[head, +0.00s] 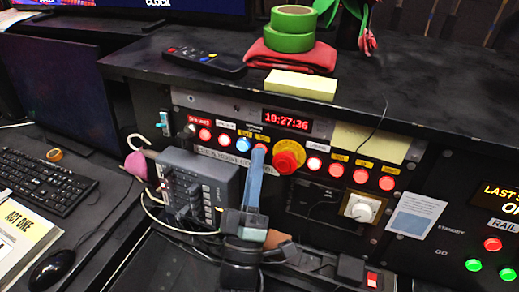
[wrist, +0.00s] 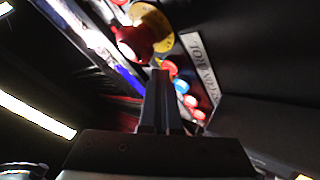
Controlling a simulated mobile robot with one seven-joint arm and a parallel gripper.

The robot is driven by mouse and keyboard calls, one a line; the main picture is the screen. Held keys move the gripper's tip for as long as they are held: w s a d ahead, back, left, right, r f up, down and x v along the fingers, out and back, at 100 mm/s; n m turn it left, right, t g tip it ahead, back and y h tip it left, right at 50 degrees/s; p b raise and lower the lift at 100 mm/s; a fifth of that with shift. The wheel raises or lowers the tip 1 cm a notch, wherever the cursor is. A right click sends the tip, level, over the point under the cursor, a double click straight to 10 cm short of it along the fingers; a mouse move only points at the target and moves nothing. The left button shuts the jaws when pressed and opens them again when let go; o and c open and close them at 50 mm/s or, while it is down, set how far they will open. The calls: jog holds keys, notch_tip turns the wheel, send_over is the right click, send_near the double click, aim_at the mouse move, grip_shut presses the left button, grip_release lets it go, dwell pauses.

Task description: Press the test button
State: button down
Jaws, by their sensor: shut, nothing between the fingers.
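A row of small round buttons runs along the dark panel (head: 335,193). The labels are too small to read, so I cannot tell which is the test button. My gripper (head: 258,153) is shut and empty, its tips in front of the panel between the blue button and the big red knob. In the wrist view its tips (wrist: 160,73) appear beside a red button (wrist: 170,67); contact cannot be told.
The big red knob (head: 288,157) on a yellow disc sticks out close to my gripper's right. A grey box (head: 204,182) with plugs stands in front of the panel's left part. A white dial (head: 362,208) and a red clock display (head: 287,120) are on the panel.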

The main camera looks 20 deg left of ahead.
dwell(0.3)
jog(key=shift+s+r+p, duration=0.1)
jog(key=shift+s+p, duration=0.45)
jog(key=shift+s, duration=0.25)
jog(key=s+p, duration=0.1)
jog(key=s, duration=0.2)
jog(key=s+p, duration=0.1)
jog(key=s, duration=0.1)
jog(key=shift+a+r+p, duration=0.1)
jog(key=shift+r+p, duration=0.25)
jog(key=shift+r, duration=0.05)
dwell(0.3)
